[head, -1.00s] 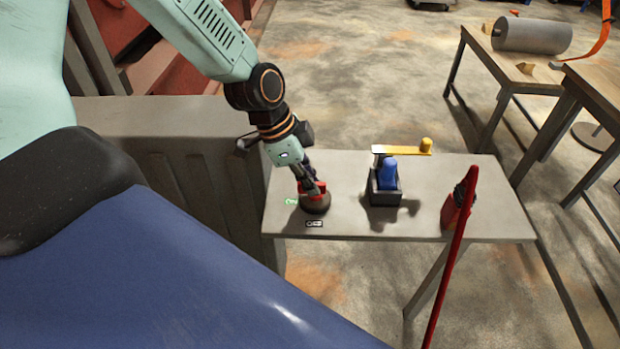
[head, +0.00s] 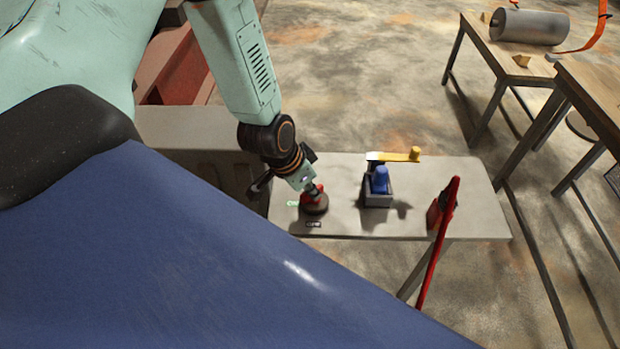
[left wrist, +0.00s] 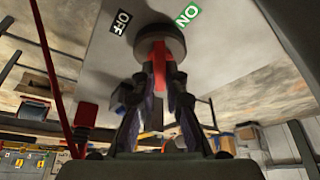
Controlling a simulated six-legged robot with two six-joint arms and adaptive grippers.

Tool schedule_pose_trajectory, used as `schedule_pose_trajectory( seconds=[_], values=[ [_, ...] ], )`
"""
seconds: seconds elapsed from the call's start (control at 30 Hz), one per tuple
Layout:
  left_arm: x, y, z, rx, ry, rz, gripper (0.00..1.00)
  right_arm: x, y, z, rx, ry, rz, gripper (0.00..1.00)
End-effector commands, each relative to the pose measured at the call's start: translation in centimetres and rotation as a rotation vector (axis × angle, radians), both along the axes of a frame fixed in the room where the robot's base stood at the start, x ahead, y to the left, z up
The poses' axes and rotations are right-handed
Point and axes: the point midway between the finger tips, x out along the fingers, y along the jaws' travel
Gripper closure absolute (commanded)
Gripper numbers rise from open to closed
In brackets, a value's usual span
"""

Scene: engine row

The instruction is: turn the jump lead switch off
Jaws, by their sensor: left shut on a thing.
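The jump lead switch is a round dark base (head: 315,207) with a red handle (head: 319,192), on the left part of a grey table. In the left wrist view the red handle (left wrist: 159,65) stands between my fingers, in front of the round base (left wrist: 150,38). A green ON label (left wrist: 188,14) and a black OFF label (left wrist: 121,20) lie beside the base. The handle points between the two labels, and I cannot tell its exact setting. My left gripper (head: 314,190) is shut on the red handle; it also shows in the left wrist view (left wrist: 158,80). My right gripper is not in view.
On the grey table (head: 345,227), a dark box with a blue part (head: 379,182) and a yellow lever (head: 400,156) stands right of the switch. A red bar (head: 437,245) rises at the table's front right. Wooden tables (head: 545,75) stand at the back right.

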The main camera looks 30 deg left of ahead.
Motion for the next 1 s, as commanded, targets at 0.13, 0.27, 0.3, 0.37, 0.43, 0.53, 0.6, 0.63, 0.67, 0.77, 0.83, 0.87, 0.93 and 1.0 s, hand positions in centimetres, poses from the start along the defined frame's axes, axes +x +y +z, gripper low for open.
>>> schedule_pose_trajectory(
  seconds=[0.13,0.27,0.3,0.37,0.43,0.53,0.6,0.63,0.67,0.77,0.83,0.87,0.93,1.0],
  values=[
    [0.0,-0.2,0.1,0.004,-0.001,0.135,1.00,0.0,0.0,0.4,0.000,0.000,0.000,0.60],
    [0.0,-0.3,0.1,0.004,-0.003,0.258,1.00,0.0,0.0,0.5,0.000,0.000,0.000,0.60],
    [0.0,-0.4,0.0,0.004,-0.003,0.295,1.00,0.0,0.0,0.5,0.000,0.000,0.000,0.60],
    [0.0,-0.4,0.0,0.004,-0.003,0.353,1.00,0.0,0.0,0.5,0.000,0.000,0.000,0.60],
    [0.0,-0.5,0.0,0.004,-0.004,0.420,1.00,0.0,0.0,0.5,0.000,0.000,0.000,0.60],
    [0.0,-0.6,0.0,0.005,-0.003,0.511,1.00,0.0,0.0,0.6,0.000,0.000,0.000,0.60],
    [0.0,-0.7,0.1,0.005,-0.003,0.572,1.00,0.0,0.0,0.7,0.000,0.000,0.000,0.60],
    [0.1,-0.7,0.1,0.004,-0.004,0.600,1.00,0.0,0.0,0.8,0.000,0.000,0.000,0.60],
    [0.1,-0.7,0.1,0.005,-0.004,0.623,1.00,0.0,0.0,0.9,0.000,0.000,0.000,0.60],
    [0.1,-0.8,0.1,0.004,-0.005,0.701,1.00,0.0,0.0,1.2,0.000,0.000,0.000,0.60],
    [0.1,-0.8,0.1,0.004,-0.005,0.749,1.00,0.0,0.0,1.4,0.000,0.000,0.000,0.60],
    [0.1,-0.8,0.1,0.004,-0.003,0.770,1.00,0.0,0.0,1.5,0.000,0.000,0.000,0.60],
    [0.1,-0.9,0.1,0.003,-0.003,0.810,1.00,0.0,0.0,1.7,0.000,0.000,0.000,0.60],
    [0.2,-0.9,0.1,0.003,-0.003,0.844,1.00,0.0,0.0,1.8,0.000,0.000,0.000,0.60]
  ],
)
